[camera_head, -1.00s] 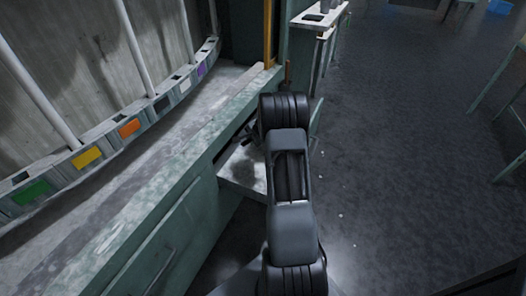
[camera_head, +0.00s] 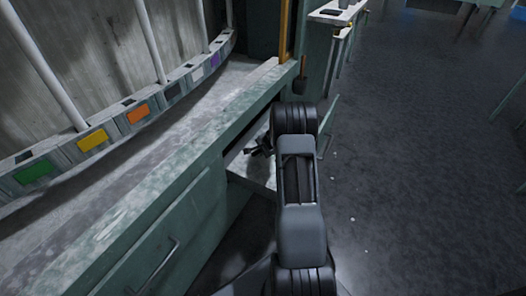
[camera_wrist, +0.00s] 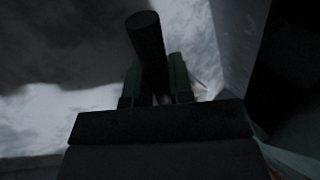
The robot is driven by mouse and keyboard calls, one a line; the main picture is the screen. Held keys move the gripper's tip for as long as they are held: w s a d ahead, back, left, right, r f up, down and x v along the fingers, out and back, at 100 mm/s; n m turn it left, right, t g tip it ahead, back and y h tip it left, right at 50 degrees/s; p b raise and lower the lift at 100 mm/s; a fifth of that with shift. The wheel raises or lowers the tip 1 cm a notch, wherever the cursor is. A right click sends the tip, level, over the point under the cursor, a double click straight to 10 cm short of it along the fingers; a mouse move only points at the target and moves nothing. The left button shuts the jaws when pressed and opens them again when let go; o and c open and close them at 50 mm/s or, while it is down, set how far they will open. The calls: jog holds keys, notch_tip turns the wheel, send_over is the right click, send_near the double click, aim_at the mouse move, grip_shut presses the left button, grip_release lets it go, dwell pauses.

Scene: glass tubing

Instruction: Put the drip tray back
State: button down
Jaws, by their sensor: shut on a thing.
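The drip tray (camera_head: 262,171) shows as a pale, stained flat surface at the dark opening in the green bench front, left of my arm. My arm hides much of it. My gripper (camera_head: 256,148) is small and dark there, at the opening. In the wrist view, my gripper (camera_wrist: 155,88) is shut on a dark round bar (camera_wrist: 147,42), which looks like the tray's handle. A mottled pale and dark surface lies beyond the bar. I cannot tell how far the tray sits inside the opening.
The green bench (camera_head: 180,205) runs along the left, with a drawer handle (camera_head: 160,265) below. Its top carries a curved rack with coloured labels (camera_head: 92,140). A green panel (camera_head: 327,127) stands right of my arm. The dark floor (camera_head: 430,160) at right is clear.

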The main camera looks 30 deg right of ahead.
jog(key=c, duration=1)
grip_release()
jog(key=p+v, duration=0.3)
jog(key=v, duration=0.9)
jog(key=s+a+r+n+g+y+p, duration=0.1)
jog(key=s+a+r+n+p, duration=0.25)
jog(key=a+r+p, duration=0.65)
jog(key=s+a+r+n+p, duration=0.3)
jog(key=a+r+n+p, duration=0.15)
jog(key=r, duration=0.95)
jog(key=s+a+r+n+g+y+p, duration=0.1)
jog(key=s+a+r+n+p, duration=0.3)
jog(key=a+r+p, duration=0.6)
jog(key=s+r+n+p, duration=0.1)
jog(key=s+r+p, duration=0.1)
jog(key=s+r, duration=0.1)
jog(key=s+a+r+n+h+p, duration=0.1)
jog(key=s+r+n+p, duration=0.1)
jog(key=s+r, duration=0.2)
jog(key=s+r+n+g+h+p, duration=0.1)
jog(key=s+r+n, duration=0.1)
jog(key=s+r, duration=0.2)
jog(key=shift+a+r+p, duration=0.15)
jog(key=shift+r+p, duration=0.05)
jog(key=shift+r, duration=0.25)
jog(key=shift+a+r+p, duration=0.2)
jog(key=shift+r, duration=0.3)
